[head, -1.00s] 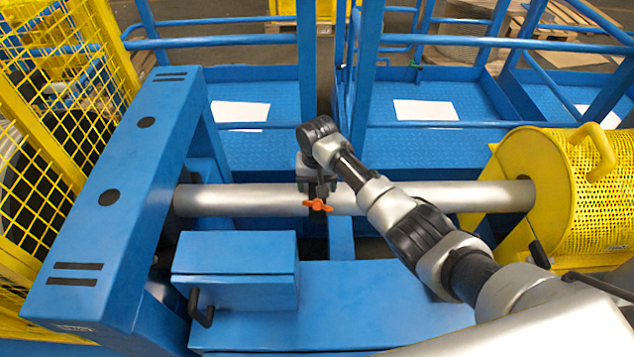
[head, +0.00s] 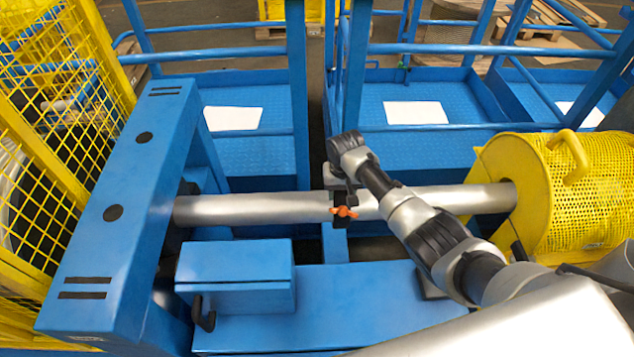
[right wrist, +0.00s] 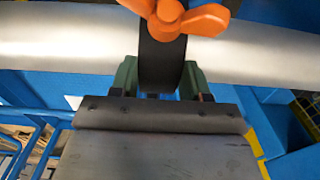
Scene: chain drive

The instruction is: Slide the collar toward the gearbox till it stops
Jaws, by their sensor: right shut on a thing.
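The collar (head: 340,223) is a black ring with an orange wing screw (head: 344,212). It sits around the silver shaft (head: 250,208), near the middle of its bare length. My right gripper (head: 338,182) is shut on the collar from the far side. In the right wrist view its two green fingers (right wrist: 160,82) lie on either side of the black collar (right wrist: 161,62), with the orange wing screw (right wrist: 180,18) above. Bare shaft shows on both sides of the collar. My left gripper is not in view. Which housing is the gearbox is not marked.
A blue housing (head: 125,190) stands at the shaft's left end. A yellow perforated guard (head: 590,200) covers its right end. A blue box with a black handle (head: 235,275) lies in front of the shaft. Blue railings (head: 480,50) stand behind. A yellow mesh fence (head: 50,130) is at left.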

